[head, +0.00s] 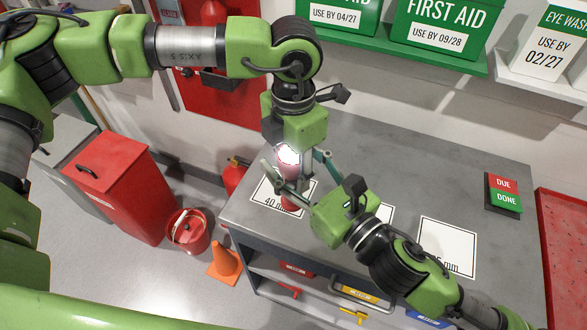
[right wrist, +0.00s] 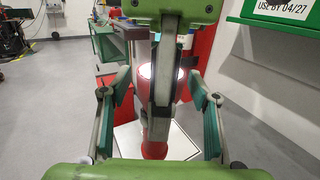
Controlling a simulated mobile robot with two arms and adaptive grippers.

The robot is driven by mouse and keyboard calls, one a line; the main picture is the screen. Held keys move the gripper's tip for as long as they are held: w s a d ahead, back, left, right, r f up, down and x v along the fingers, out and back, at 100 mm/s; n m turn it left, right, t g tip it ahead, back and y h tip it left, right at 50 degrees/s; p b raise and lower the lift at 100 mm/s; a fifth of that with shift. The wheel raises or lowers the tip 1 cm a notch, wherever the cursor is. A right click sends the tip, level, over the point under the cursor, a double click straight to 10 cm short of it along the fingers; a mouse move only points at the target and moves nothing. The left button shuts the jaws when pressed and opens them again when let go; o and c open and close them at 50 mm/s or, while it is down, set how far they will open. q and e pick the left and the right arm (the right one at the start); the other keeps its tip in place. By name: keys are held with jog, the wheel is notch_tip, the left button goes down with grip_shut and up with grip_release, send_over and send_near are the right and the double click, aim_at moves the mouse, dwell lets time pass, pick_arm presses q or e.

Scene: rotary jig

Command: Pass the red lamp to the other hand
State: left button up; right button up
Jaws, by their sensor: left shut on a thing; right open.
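The red lamp (head: 290,200) is upright above the bench, its bright white top glowing. My left gripper (head: 290,176) points down from above and is shut on the lamp. In the right wrist view the left gripper (right wrist: 163,95) hangs in front of the lamp (right wrist: 155,149) and hides much of it. My right gripper (head: 293,161) comes in from the lower right. It is open, with one finger on each side of the lamp and the left gripper. In the right wrist view, gaps show between the right gripper's fingers (right wrist: 160,113) and the lamp.
The grey bench (head: 400,150) holds white labelled sheets (head: 447,247) and a due/done block (head: 503,192). First aid boxes (head: 440,28) stand on a green shelf behind. A red bin (head: 120,190), red bucket (head: 188,232) and orange cone (head: 225,258) stand on the floor at left.

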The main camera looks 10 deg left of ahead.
jog(key=v, duration=1.2)
jog(key=s+d+f+m+g+h, duration=0.15)
jog(key=s+f+m, duration=0.3)
jog(key=f, duration=1.05)
jog(key=s+f+m+g, duration=0.3)
jog(key=s+f+m, duration=0.15)
jog(key=f, duration=1.05)
jog(key=s+d+f+m+h, duration=0.1)
jog(key=d+f+m+h, duration=0.1)
jog(key=d+f+m, duration=0.4)
jog(key=s+d+f+m+g+h, duration=0.1)
jog(key=d+f+m+h, duration=0.25)
jog(key=f, duration=0.55)
jog(key=s+d+f+m+h, duration=0.1)
jog(key=d+f+m, duration=0.3)
jog(key=f+m, duration=0.25)
jog(key=s+d+f+m+g+h, duration=0.35)
jog(key=s+d+f+m, duration=0.25)
jog(key=f+m, duration=0.4)
jog(key=s+f+m+g, duration=0.1)
jog(key=s+f+m, duration=0.1)
jog(key=s, duration=0.3)
jog(key=s+f+m+g+h, duration=0.1)
jog(key=s+f+m+g, duration=0.1)
jog(key=s+m, duration=0.3)
jog(key=shift+s+a+f, duration=0.25)
jog(key=shift+a+f, duration=0.2)
jog(key=shift+f, duration=0.35)
